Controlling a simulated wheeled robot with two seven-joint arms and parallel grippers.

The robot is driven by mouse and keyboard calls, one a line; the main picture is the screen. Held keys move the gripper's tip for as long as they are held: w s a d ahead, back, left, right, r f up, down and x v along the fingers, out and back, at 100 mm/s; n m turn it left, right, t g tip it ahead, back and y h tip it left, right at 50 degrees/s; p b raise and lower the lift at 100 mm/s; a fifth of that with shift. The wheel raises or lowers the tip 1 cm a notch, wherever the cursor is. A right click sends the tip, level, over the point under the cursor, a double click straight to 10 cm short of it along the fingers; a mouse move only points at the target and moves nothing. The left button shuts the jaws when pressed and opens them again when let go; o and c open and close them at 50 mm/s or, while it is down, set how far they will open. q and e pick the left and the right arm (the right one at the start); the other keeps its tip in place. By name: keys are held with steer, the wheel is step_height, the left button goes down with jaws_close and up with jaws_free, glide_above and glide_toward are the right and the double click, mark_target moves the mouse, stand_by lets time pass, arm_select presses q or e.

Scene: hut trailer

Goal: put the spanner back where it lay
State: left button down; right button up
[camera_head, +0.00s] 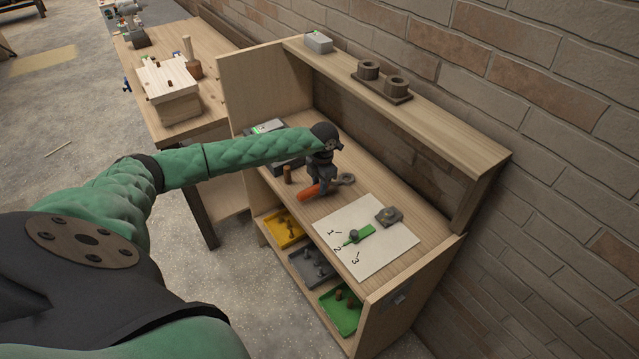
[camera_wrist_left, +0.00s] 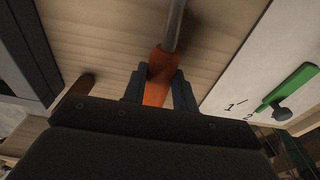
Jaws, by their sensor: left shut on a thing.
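The spanner has an orange handle (camera_head: 308,193) and a grey metal ring end (camera_head: 346,179). It lies on or just above the wooden bench top, pointing right and back. My left gripper (camera_head: 318,190) is shut on the orange handle from above. In the left wrist view the orange handle (camera_wrist_left: 158,80) sits between the two dark fingers (camera_wrist_left: 160,92), and the grey shaft runs up out of the picture. I cannot tell whether the spanner touches the bench. My right gripper is not in view.
A white board (camera_head: 385,258) with a green pointer (camera_head: 358,235) and numbers lies right of the spanner. A small brown peg (camera_head: 287,174) and a dark grey box (camera_head: 290,163) are to the left. Yellow, grey and green trays (camera_head: 340,322) sit below. A shelf (camera_head: 440,121) overhangs the back.

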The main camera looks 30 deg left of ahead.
arm_select(q)
steer(key=shift+f, duration=0.1)
steer(key=c, duration=1.1)
jaws_free()
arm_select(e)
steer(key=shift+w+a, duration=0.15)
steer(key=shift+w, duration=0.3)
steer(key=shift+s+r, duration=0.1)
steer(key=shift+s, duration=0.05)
